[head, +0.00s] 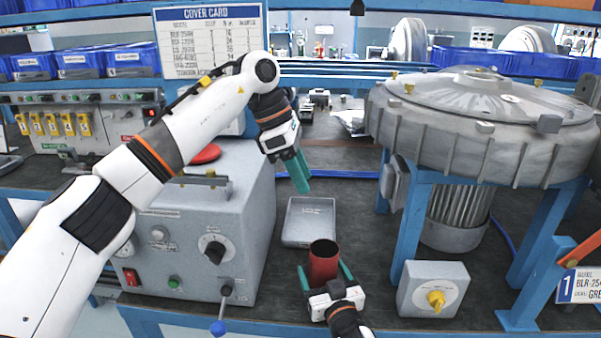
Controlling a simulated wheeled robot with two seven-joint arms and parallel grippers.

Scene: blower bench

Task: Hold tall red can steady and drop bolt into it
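The tall red can (323,264) stands open-topped near the front of the bench; its inside looks dark. My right gripper (326,274) reaches in from the front with one green finger on each side of the can, closed against its sides. My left gripper (302,188) hangs above the bench, behind and a little left of the can, with its green fingers pointing down. The fingers overlap from this angle, so I cannot tell their gap. No bolt can be made out in or near them.
A shallow grey tray (309,240) lies behind the can and looks empty. A grey control box (200,250) stands left. A large blower (480,130) on a blue stand (404,235) is right. A grey box with a yellow knob (434,289) sits at the front right.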

